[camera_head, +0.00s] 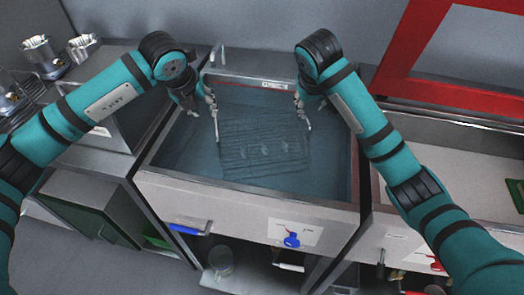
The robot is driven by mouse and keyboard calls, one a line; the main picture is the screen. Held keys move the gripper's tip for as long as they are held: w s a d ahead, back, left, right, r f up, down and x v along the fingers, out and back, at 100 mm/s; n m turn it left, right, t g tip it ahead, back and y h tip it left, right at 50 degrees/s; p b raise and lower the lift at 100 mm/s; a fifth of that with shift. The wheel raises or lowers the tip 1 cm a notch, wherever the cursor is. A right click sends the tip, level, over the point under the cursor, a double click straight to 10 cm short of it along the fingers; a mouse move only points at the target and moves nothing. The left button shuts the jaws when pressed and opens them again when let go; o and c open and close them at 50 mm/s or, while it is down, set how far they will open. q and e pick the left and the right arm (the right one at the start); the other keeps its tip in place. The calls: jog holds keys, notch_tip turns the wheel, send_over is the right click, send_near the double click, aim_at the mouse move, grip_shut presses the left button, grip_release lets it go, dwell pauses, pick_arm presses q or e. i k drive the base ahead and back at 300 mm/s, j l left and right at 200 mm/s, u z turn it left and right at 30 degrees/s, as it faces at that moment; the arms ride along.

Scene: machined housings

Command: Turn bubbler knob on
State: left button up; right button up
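A blue knob (292,240) sits on a white label plate on the front panel of the water-filled tank (160,183). Which control the knob belongs to is not legible. My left gripper (205,122) hangs over the left back part of the tank, well behind the knob. My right gripper (303,120) hangs over the right back part, also behind and above the knob. Neither touches the knob.
A dark rack (262,148) lies in the water. A blue-handled lever (186,229) is on the panel's left. A red knob (437,265) is on the neighbouring unit at right. A red frame (455,95) stands at back right. Metal parts (42,55) stand at back left.

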aim_at(291, 241)
jog(key=k, duration=1)
